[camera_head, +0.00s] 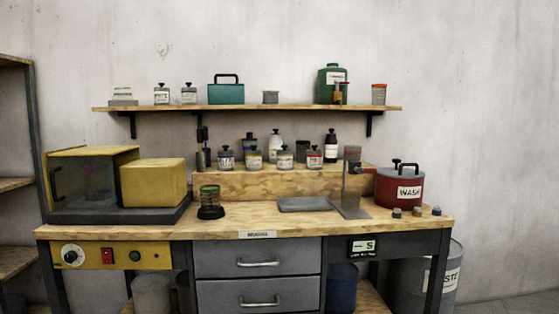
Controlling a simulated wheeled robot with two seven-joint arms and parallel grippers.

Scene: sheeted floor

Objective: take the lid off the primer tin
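Neither of my grippers is in view. No label reading primer can be made out, so I cannot tell which container is the primer tin. On the wall shelf stand a small grey tin (270,97), an orange-topped container (379,95) and two white-labelled jars, the left one (161,96) and the right one (189,96).
The workbench (240,222) holds a yellow-and-grey cabinet (95,180) at left, a green-banded jar (210,198), a grey tray (304,204), an upright stand (354,190) and a red WASH pot (388,186). The wall shelf (170,108) hangs above. The bench front is mostly clear.

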